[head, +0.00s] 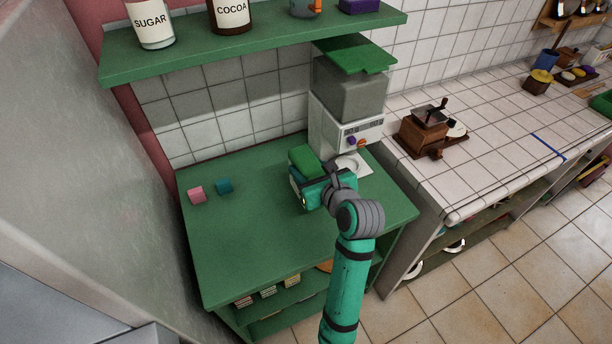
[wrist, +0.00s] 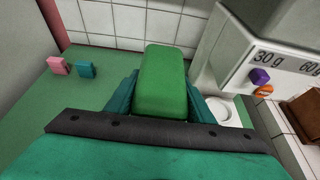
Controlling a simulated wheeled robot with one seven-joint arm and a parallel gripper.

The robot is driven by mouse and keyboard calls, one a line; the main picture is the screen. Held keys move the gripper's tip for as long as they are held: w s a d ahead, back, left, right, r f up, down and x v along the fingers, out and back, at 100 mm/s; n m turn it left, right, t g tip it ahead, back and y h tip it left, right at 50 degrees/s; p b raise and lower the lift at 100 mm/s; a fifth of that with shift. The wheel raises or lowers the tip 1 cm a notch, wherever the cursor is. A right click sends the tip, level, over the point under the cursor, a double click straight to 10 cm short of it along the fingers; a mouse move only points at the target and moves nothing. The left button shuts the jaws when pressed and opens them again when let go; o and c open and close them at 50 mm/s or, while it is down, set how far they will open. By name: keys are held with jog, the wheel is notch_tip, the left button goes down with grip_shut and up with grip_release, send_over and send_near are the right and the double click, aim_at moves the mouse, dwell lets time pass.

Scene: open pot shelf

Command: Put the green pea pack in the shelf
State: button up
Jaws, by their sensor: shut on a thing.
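The green pea pack (wrist: 163,80) is a rounded green block between the two teal fingers of my gripper (wrist: 162,98) in the wrist view. My gripper is shut on it. In the head view the green pack (head: 302,157) shows at the end of my gripper (head: 304,180), over the green counter near the white dispenser. I cannot tell whether the pack touches the counter. An open shelf (head: 270,321) with several small packs (head: 268,292) lies below the green counter top, partly hidden. Another green shelf (head: 250,37) hangs on the wall above and holds jars.
A pink cube (head: 196,195) and a teal cube (head: 224,187) sit on the green counter (head: 245,245). The white dispenser (head: 330,130) stands close right of my gripper. A brown grinder (head: 425,133) stands on the tiled counter. The front left of the green counter is clear.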

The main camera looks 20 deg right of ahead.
jog(key=f, duration=0.1)
jog(key=w+f, duration=0.1)
jog(key=f, duration=0.1)
jog(key=shift+d+f, duration=0.1)
jog(key=shift+s+d+f, duration=0.15)
jog(key=shift+s+f, duration=0.05)
jog(key=shift+f, duration=0.05)
jog(key=shift+w+a+f, duration=0.1)
jog(key=shift+a, duration=0.35)
jog(key=shift+f, duration=0.15)
jog(key=o, duration=1.2)
jog(key=shift+d, duration=0.1)
jog(key=shift+o, duration=0.9)
jog(key=shift+d, duration=0.1)
